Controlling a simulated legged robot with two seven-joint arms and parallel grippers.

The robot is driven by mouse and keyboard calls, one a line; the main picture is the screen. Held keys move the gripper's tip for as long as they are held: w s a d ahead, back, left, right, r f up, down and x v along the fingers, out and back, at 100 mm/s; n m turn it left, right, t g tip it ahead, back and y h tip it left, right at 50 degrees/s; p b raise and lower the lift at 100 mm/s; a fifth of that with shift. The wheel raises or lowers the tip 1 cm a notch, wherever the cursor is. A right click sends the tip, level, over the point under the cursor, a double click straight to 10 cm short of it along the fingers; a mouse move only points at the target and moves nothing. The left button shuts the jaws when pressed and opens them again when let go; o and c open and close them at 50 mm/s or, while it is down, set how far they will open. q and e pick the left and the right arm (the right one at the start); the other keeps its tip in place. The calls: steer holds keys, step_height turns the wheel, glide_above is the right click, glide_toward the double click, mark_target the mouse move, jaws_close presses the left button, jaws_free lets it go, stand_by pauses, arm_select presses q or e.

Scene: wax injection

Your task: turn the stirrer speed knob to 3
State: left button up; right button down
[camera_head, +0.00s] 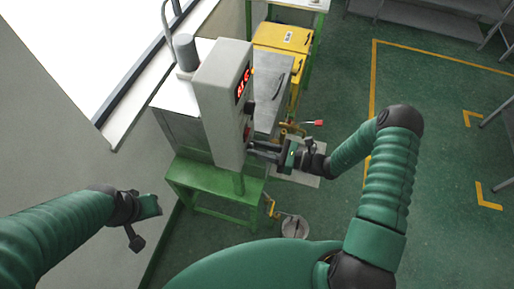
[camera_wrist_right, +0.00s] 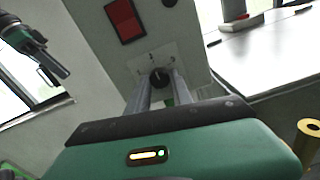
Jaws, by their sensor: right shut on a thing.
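The stirrer speed knob (camera_wrist_right: 160,77) is a small dark round knob on the grey panel in the right wrist view. A pale scale with small marks surrounds it; the numbers are too small to read. My right gripper (camera_wrist_right: 161,88) is shut on the knob, with one finger on each side. In the head view my right gripper (camera_head: 252,148) reaches from the right to the lower front of the tall grey control box (camera_head: 219,95), where the knob is hidden. My left gripper (camera_head: 150,206) is apart from the box at lower left; its jaw opening is unclear.
A red display (camera_head: 243,84) is high on the box. A red rectangle (camera_wrist_right: 125,19) is on the panel near the knob. A green stand (camera_head: 213,180) is below the box. Yellow containers (camera_head: 281,38) are behind.

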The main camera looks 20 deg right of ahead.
steer(key=shift+d+m, duration=0.15)
steer(key=shift+m, duration=0.15)
steer(key=m, duration=1.1)
steer(key=shift+s+f+p, duration=0.1)
steer(key=shift+p, duration=0.2)
steer(key=shift+m, duration=0.3)
